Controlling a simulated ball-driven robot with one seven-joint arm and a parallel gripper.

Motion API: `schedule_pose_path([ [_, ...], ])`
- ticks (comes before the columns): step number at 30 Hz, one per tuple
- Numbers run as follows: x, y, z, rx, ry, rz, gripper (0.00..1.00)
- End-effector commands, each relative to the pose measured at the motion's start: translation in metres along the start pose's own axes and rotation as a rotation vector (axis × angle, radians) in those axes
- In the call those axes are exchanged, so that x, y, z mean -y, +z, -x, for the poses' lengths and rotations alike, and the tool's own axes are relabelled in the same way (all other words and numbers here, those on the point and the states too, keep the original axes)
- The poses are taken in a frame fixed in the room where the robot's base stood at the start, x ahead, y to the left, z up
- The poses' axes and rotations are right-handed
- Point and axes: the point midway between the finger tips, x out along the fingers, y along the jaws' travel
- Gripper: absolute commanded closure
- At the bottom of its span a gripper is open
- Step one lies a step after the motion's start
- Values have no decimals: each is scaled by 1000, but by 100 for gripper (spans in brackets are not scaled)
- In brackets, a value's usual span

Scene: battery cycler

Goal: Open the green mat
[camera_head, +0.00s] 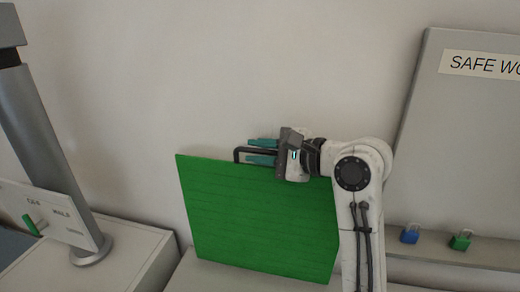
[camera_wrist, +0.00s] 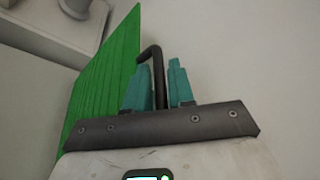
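The green mat (camera_head: 262,220) is a flat, stiff-looking green panel standing upright and slightly tilted in the head view. It also shows edge-on at the left of the wrist view (camera_wrist: 102,75). A black bar handle (camera_head: 238,155) rises at its top edge; its bent end shows in the wrist view (camera_wrist: 155,60). My gripper (camera_head: 262,151) is at the top edge of the mat with its teal fingers on either side of the handle. In the wrist view my gripper (camera_wrist: 160,88) looks shut on the handle, with little gap.
A grey board (camera_head: 460,150) with a "SAFE WO..." label stands at the right. A blue padlock (camera_head: 410,235) and a green padlock (camera_head: 461,241) are on its ledge. A grey post (camera_head: 45,135) with a sign plate (camera_head: 55,215) stands at the left. The wall behind is bare.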

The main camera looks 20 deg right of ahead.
Motion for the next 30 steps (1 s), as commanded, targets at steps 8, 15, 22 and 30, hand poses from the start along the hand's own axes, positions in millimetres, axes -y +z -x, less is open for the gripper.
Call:
schedule_pose_path([
  [8, 0, 0, 0, 0, 0, 0, 85],
  [15, 0, 0, 0, 0, 0, 0, 100],
  [22, 0, 0, 0, -1, 0, 0, 100],
  [30, -1, -1, -3, -1, -6, 17, 100],
])
